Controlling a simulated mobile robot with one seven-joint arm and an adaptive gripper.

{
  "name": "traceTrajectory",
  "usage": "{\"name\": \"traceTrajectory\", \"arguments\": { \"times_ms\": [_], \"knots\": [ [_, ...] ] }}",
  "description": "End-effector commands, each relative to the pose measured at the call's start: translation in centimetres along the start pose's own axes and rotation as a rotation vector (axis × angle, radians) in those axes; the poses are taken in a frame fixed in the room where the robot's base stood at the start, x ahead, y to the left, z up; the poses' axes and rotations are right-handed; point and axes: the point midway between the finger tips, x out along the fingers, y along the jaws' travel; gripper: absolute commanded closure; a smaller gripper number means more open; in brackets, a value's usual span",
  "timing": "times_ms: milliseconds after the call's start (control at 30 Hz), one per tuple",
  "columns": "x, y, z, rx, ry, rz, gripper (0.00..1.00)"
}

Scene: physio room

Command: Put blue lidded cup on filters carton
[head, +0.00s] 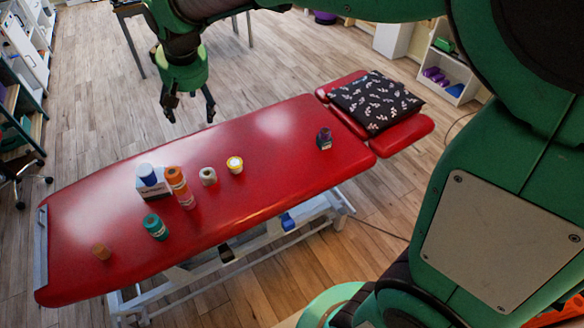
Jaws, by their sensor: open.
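An orange bottle (180,189) stands close beside the carton. A teal can (155,227), white roll (208,176), yellow-topped tub (235,164), small brown cylinder (102,252) and dark jar (324,139) also stand on the red table (270,180). A patterned pillow (376,101) lies at its right end.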

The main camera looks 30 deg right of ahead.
Motion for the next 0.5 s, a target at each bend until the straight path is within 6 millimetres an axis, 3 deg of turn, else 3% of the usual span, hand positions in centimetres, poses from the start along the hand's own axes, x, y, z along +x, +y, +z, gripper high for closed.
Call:
{"name": "traceTrajectory", "arguments": {
  "times_ms": [200,500],
  "knots": [
    [-4.7,2.5,5.3,0.028,0.028,0.008,0.29],
    [-9.1,4.8,13.2,0.063,0.062,0.018,0.29]
  ]
}}
